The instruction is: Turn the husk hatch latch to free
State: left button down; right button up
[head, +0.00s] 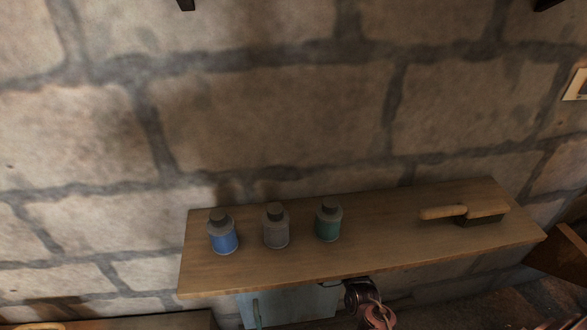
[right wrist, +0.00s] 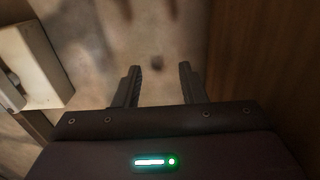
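My right gripper (right wrist: 160,86) shows in the right wrist view with its two dark fingers spread apart and nothing between them. Beyond the fingers is a blurred pale surface with a small dark spot. I cannot make out a husk hatch or its latch in either view. My left gripper is not in the head view.
A wooden shelf (head: 370,249) on a stone wall (head: 270,115) holds a blue bottle (head: 223,238), a grey bottle (head: 275,228), a green bottle (head: 328,222) and a brush (head: 480,214). A light-blue object (head: 290,306) sits below. A pale box (right wrist: 32,62) stands left of my right gripper.

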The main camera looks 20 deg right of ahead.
jog(key=s+a+f+n+g+y, duration=0.25)
jog(key=s+a+f+n, duration=0.2)
jog(key=f, duration=0.45)
jog(key=s+a+f+n+g+y, duration=0.1)
jog(key=s+a+f+n+g, duration=0.3)
jog(key=f, duration=0.5)
jog(key=s+a+f+n+g+y, duration=0.15)
jog(key=s+a+f+n, duration=0.3)
jog(key=f, duration=0.45)
jog(key=s+f+n+g, duration=0.3)
jog(key=s+f, duration=0.1)
jog(key=s, duration=0.6)
jog(key=s+d+f+n+g, duration=0.1)
jog(key=s+f+n, duration=0.3)
jog(key=s, duration=0.6)
jog(key=s+d+f+n+g+h, duration=0.1)
jog(key=s+f+n+g, duration=0.2)
jog(key=s, duration=0.7)
notch_tip(320, 180, down, 3)
jog(key=shift+d+r+g, duration=0.1)
jog(key=shift+d+g, duration=0.05)
jog(key=shift+g, duration=0.65)
